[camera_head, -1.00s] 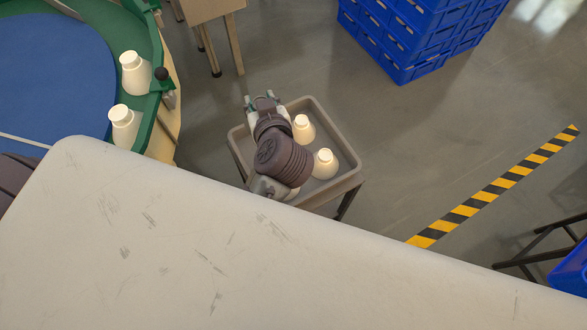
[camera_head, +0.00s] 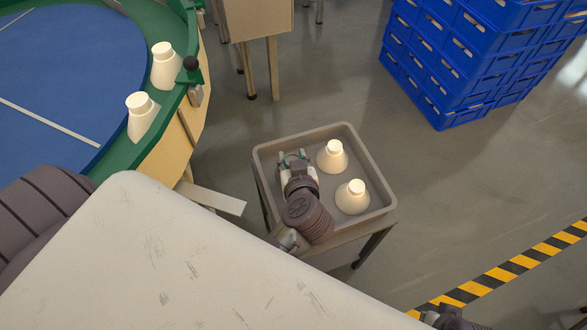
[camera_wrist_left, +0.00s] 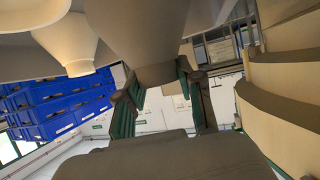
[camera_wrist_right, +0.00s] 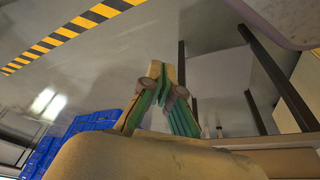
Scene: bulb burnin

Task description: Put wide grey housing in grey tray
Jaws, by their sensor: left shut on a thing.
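My left gripper (camera_head: 292,156) is over the left part of the grey tray (camera_head: 370,147). In the left wrist view its green fingers (camera_wrist_left: 160,82) are shut on the narrow neck of a wide grey housing (camera_wrist_left: 150,30), which flares out away from the neck. In the head view the gripper and arm hide this housing, and I cannot tell whether it touches the tray floor. Two cream housings, one farther (camera_head: 332,158) and one nearer (camera_head: 352,198), stand upright in the tray to the right. My right gripper (camera_wrist_right: 158,72) is empty, its fingertips together.
Two more cream housings (camera_head: 164,68) (camera_head: 142,118) stand at the green rim of the blue round table (camera_head: 60,80). A scratched pale surface (camera_head: 180,260) fills the front. Blue crates (camera_head: 470,60) are stacked at the back right. Striped tape (camera_head: 510,270) crosses the floor.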

